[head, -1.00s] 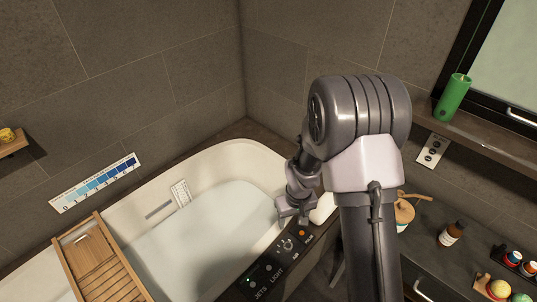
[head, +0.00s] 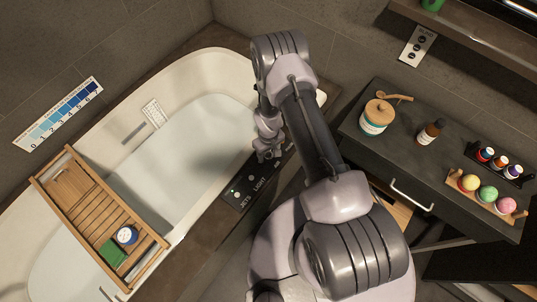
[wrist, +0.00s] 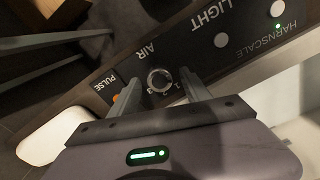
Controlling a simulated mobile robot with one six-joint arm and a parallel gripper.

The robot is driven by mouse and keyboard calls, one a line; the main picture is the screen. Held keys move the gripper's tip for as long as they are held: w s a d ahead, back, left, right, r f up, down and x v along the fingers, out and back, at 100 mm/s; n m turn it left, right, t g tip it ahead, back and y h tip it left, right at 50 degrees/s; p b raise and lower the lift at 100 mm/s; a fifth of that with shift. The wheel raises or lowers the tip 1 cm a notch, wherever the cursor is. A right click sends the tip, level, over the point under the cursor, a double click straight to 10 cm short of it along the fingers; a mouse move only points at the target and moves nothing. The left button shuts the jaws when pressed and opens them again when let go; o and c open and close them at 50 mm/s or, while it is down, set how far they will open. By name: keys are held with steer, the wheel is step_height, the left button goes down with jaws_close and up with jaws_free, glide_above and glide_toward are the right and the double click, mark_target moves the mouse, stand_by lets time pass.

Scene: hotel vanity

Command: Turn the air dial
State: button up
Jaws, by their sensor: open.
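The air dial (wrist: 160,80) is a round metal knob on the dark control panel (wrist: 240,45), with "AIR" and small numerals printed around it. In the wrist view my gripper (wrist: 159,79) is open, with one finger on each side of the dial. I cannot tell whether either finger touches it. In the head view my gripper (head: 269,154) is over the panel (head: 238,197) on the tub's rim, and the arm hides the dial there.
An orange PULSE button (wrist: 115,98) is close beside one finger. The bathtub (head: 215,62) with a wooden tray (head: 92,205) is left. A dark counter (head: 395,150) with a jar (head: 376,118) and bottle (head: 430,132) is right.

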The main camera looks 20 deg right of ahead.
steer(key=shift+f, duration=0.25)
steer(key=shift+c, duration=0.3)
jaws_close()
